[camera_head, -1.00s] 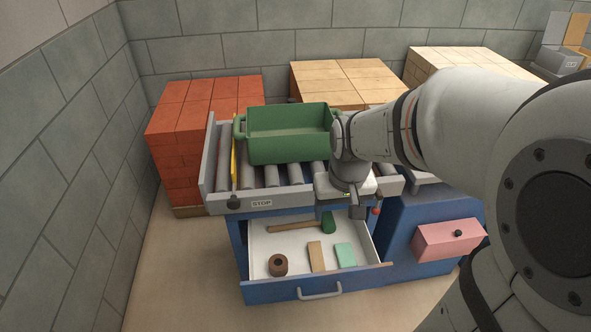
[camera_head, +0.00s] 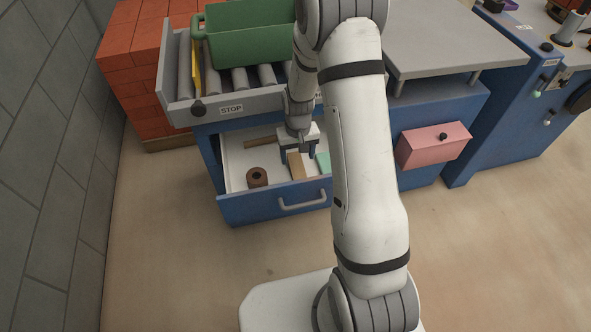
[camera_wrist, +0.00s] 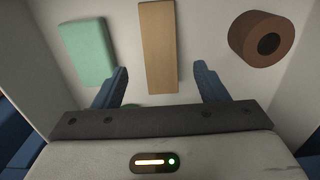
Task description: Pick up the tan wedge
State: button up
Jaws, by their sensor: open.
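The tan wedge (camera_head: 296,166) lies in the open white-lined drawer (camera_head: 236,160), between a brown ring-shaped roll and a mint-green block. In the wrist view the wedge (camera_wrist: 158,48) is a long tan piece, its near end between the fingertips. My gripper (camera_head: 299,158) is in the drawer area over the wedge's far end. In the wrist view its two blue fingers (camera_wrist: 160,78) are apart, with a gap on each side of the wedge. I cannot tell how high the fingertips are above the drawer floor.
The brown roll (camera_head: 257,177) and mint block (camera_wrist: 87,51) lie on either side of the wedge. A wooden-handled tool (camera_head: 261,143) lies behind. The roller conveyor with a green crate (camera_head: 250,47) overhangs the drawer's back. A pink drawer (camera_head: 433,147) sticks out right.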

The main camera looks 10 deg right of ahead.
aim_at(298, 168)
notch_tip(298, 168, down, 5)
jog(key=shift+s+f+b, duration=0.1)
jog(key=shift+b, duration=0.45)
jog(key=shift+c, duration=0.4)
jog(key=c, duration=1)
